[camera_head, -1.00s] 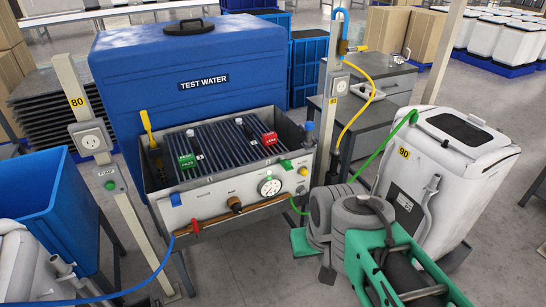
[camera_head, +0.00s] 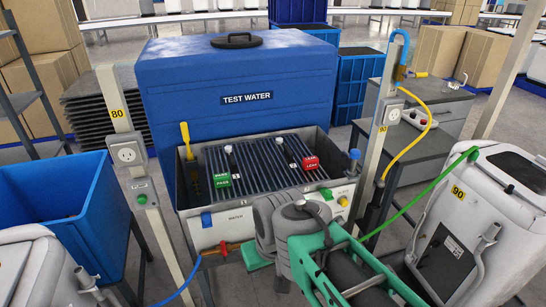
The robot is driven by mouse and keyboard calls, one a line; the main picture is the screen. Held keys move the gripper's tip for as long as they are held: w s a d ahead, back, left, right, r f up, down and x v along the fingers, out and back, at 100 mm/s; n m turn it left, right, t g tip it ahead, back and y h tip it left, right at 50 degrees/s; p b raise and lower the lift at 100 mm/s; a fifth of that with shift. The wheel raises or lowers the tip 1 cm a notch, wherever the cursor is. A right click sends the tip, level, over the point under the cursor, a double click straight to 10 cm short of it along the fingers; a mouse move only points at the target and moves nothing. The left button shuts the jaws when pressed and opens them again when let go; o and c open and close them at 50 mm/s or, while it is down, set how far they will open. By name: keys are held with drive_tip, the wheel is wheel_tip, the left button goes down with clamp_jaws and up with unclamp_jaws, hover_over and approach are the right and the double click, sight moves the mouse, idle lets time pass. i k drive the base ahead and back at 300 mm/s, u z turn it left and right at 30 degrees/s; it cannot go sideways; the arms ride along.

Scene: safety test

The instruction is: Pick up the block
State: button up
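Two small blocks lie on the dark slatted rack (camera_head: 262,168) of the test sink. One is a green block (camera_head: 222,181) marked PASS, at the left. The other is a red block (camera_head: 310,163), its label seeming to read LEAK, at the right. My gripper (camera_head: 257,256) is at the end of my green and grey arm, low in front of the sink's front panel. It is apart from both blocks. My arm hides most of the gripper and part of the panel, and I cannot see its fingers clearly.
A blue TEST WATER tank (camera_head: 245,95) stands behind the sink. Posts (camera_head: 125,130) (camera_head: 383,135) rise on both sides. A blue bin (camera_head: 65,205) is at left. A white wheeled container (camera_head: 485,225) with a green hose is at right. A yellow-handled tool (camera_head: 186,140) stands in the sink's left part.

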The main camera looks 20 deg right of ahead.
sight(312, 163)
drive_tip(key=z, duration=0.05)
drive_tip(key=i, duration=1.35)
drive_tip(key=z, duration=0.2)
